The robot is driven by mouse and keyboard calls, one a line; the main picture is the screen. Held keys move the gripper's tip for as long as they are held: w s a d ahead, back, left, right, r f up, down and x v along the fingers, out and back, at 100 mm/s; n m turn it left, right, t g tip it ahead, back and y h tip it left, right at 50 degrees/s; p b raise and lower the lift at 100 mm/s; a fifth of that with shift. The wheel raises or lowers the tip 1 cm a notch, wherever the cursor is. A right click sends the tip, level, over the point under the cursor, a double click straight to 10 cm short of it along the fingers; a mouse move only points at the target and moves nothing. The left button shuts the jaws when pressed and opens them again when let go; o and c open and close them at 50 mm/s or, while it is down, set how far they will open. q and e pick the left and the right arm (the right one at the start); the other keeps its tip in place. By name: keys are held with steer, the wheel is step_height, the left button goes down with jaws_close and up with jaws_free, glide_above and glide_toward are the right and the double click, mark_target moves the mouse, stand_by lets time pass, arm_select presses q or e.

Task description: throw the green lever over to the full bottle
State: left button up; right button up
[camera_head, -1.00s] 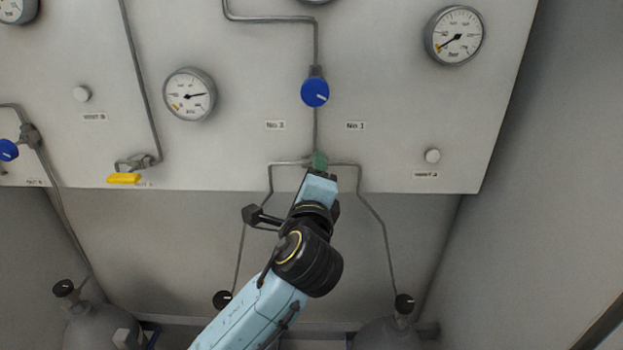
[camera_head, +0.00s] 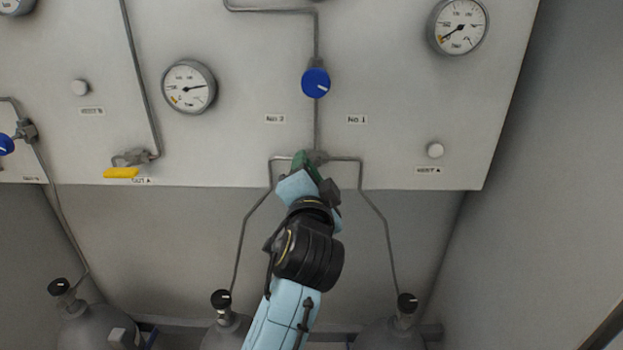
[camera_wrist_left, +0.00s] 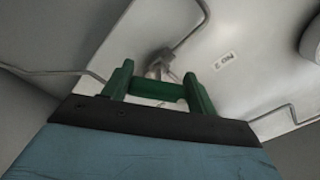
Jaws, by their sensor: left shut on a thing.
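The green lever (camera_wrist_left: 158,89) sits on the valve (camera_head: 318,157) at the panel's lower middle, where two pipes branch left and right. My left gripper (camera_head: 306,168) is at this valve, shut on the lever and tilted to the left; it hides most of the lever in the head view. In the left wrist view its two green fingers stand either side of the lever, with the valve body (camera_wrist_left: 160,65) just beyond. Labels No. 2 (camera_head: 275,119) and No. 1 (camera_head: 357,119) flank the pipe above. The left gauge (camera_head: 189,87) needle points right; the right gauge (camera_head: 457,27) needle points lower left. My right gripper is out of view.
A blue knob (camera_head: 316,82) is above the valve. A yellow lever (camera_head: 121,173) is at the panel's lower left. Grey bottles with black knobs stand below: left (camera_head: 88,326), middle (camera_head: 222,334) and right (camera_head: 388,336).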

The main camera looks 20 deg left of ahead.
arm_select(q)
steer(key=shift+f+n, duration=0.15)
steer(key=shift+n, duration=1.05)
steer(key=o, duration=1)
steer(key=shift+d, duration=0.1)
